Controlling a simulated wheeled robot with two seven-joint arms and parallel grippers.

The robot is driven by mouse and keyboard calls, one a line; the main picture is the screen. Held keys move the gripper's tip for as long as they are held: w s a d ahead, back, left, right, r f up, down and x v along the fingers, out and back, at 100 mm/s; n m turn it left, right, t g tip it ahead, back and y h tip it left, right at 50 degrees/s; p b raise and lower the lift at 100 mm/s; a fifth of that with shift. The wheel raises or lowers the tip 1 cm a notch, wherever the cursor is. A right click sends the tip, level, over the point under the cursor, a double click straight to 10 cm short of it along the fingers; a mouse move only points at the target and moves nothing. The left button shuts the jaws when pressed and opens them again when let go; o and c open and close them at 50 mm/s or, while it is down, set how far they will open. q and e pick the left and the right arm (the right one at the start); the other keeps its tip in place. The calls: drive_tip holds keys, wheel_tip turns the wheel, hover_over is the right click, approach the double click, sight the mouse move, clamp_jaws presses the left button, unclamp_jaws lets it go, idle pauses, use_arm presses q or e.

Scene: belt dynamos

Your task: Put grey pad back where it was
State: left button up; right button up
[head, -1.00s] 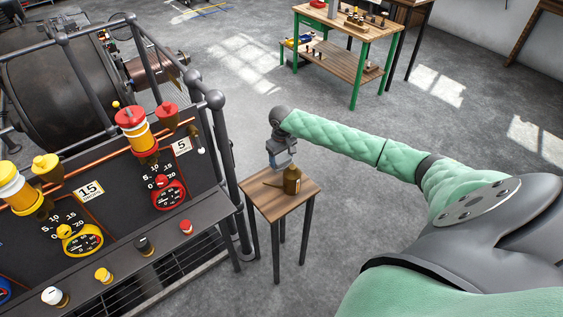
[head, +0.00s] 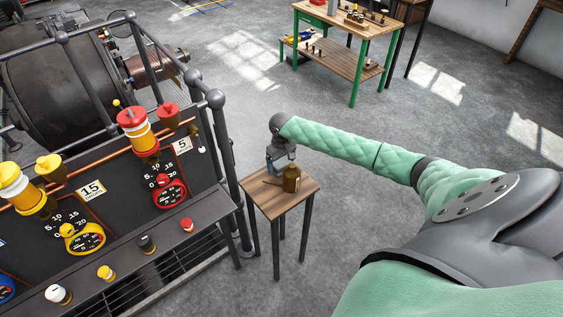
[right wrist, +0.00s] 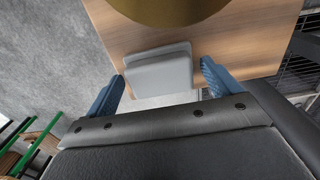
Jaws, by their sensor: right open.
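The grey pad (right wrist: 160,72) is a pale grey block with rounded edges, seen in the right wrist view near the edge of a small wooden stool top (right wrist: 240,50). My right gripper (right wrist: 162,76) is open, with one blue finger on each side of the pad and a visible gap at both sides. In the head view my right gripper (head: 280,168) is low over the back of the stool (head: 293,203), beside a brown bottle (head: 291,180). I cannot clearly make out the pad there. My left gripper is not in view.
The bottle's round brass-brown body (right wrist: 165,8) is close beyond the pad. A brown stick-like item (head: 271,182) lies by the bottle. A dark control panel (head: 120,205) with knobs and railing stands left of the stool. Open floor (head: 370,240) is to the right.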

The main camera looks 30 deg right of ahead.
sight(282, 163)
drive_tip(key=shift+r, duration=0.55)
use_arm(q)
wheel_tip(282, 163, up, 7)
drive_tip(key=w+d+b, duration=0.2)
drive_tip(key=b, duration=0.1)
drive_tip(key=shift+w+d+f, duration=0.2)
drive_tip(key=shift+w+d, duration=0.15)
use_arm(e)
wheel_tip(282, 163, up, 11)
drive_tip(key=shift+s, duration=0.1)
